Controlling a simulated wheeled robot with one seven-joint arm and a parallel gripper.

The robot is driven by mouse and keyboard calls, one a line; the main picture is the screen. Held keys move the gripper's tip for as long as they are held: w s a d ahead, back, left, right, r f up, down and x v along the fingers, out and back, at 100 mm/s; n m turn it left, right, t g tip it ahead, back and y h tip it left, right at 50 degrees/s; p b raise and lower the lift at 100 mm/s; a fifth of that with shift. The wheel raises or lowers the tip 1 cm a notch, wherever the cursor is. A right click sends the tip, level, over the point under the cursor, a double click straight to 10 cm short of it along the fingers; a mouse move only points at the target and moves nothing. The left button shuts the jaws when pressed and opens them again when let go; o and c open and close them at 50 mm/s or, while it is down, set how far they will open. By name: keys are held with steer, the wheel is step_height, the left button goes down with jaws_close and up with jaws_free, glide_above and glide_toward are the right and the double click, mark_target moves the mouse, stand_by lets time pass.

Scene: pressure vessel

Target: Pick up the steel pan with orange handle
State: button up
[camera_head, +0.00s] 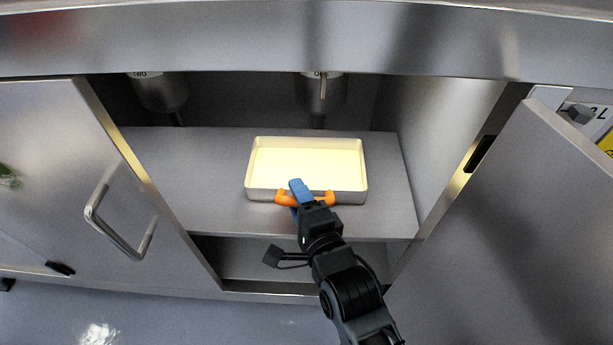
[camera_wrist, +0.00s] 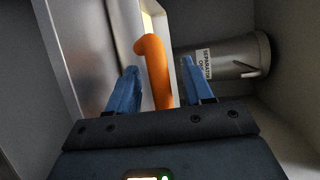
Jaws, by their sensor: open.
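The steel pan (camera_head: 350,196) is a shallow rectangular tray with a pale yellow inside, resting on the cabinet shelf. Its orange handle (camera_head: 285,198) sticks out from its front side. My gripper (camera_head: 299,188) is at the handle, with its blue fingers over the middle of it. In the wrist view the orange handle (camera_wrist: 157,75) runs between the two blue fingers of my open gripper (camera_wrist: 158,90), with gaps visible beside it. The pan's wall (camera_wrist: 185,48) shows only in part there.
The shelf (camera_head: 200,180) is otherwise clear around the pan. Metal cylinders hang above it at the back, one a separator (camera_wrist: 225,58). Open cabinet doors stand at the left (camera_head: 70,160) and right (camera_head: 530,220). A steel counter edge (camera_head: 250,45) crosses above.

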jaws_close()
steer(key=shift+r, duration=0.1)
stand_by(0.5)
